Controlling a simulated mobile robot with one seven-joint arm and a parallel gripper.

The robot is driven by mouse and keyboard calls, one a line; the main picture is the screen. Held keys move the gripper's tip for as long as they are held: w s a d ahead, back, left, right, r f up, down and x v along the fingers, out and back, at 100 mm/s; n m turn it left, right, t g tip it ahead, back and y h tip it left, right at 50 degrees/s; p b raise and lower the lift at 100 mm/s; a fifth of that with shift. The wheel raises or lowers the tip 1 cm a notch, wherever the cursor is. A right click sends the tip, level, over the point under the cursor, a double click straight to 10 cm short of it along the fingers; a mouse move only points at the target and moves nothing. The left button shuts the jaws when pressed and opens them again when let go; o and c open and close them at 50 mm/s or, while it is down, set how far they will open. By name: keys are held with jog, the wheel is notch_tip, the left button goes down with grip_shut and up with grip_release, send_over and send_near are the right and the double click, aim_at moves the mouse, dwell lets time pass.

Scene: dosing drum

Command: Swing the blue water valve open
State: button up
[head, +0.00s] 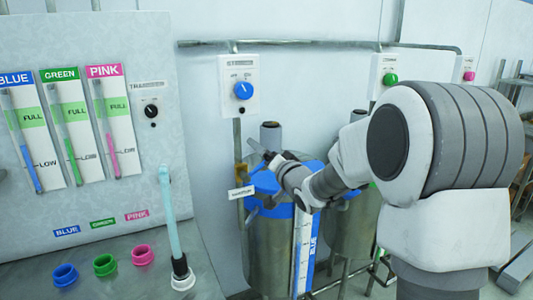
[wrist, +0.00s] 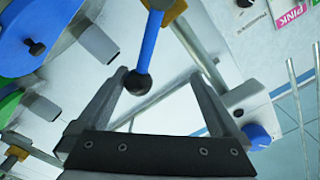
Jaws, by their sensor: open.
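The blue valve lever (wrist: 147,45), a blue bar ending in a dark ball (wrist: 138,84), shows in the wrist view. My gripper is open and holds nothing. In the head view my gripper (head: 265,154) is above the blue-banded steel drum (head: 268,250), beside the wall. There my wrist and fingers hide much of the lever, and its angle cannot be told.
A blue dial box (head: 239,84) is on the wall above, with pipes (head: 320,43) running right. A small white tag (head: 241,191) hangs left of the drum. The gauge panel (head: 75,120) and coloured cups stand left. A second drum (head: 350,220) stands close on the right.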

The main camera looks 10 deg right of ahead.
jog(key=shift+s+a+r, duration=0.1)
jog(key=shift+a+r, duration=0.25)
jog(key=shift+a, duration=0.05)
jog(key=shift+a+r, duration=0.1)
jog(key=shift+s+a+r, duration=0.3)
jog(key=shift+a+r, duration=0.25)
jog(key=shift+a, duration=0.15)
jog(key=shift+s+a+r+b, duration=0.15)
jog(key=shift+s+a+r, duration=0.05)
jog(key=shift+a, duration=0.35)
jog(key=shift+s+a+r+b, duration=0.15)
jog(key=shift+a, duration=0.4)
jog(key=shift+s+a+b, duration=0.2)
jog(key=shift+a+b, duration=0.15)
jog(key=shift+a, duration=0.2)
jog(key=shift+s+a+b, duration=0.2)
jog(key=shift+a+b, duration=0.15)
jog(key=shift+a, duration=0.2)
jog(key=shift+d, duration=0.1)
jog(key=shift+w+d+f+b, duration=0.2)
jog(key=shift+d+f+b, duration=0.15)
jog(key=shift+d+f, duration=0.15)
jog(key=shift+r, duration=0.1)
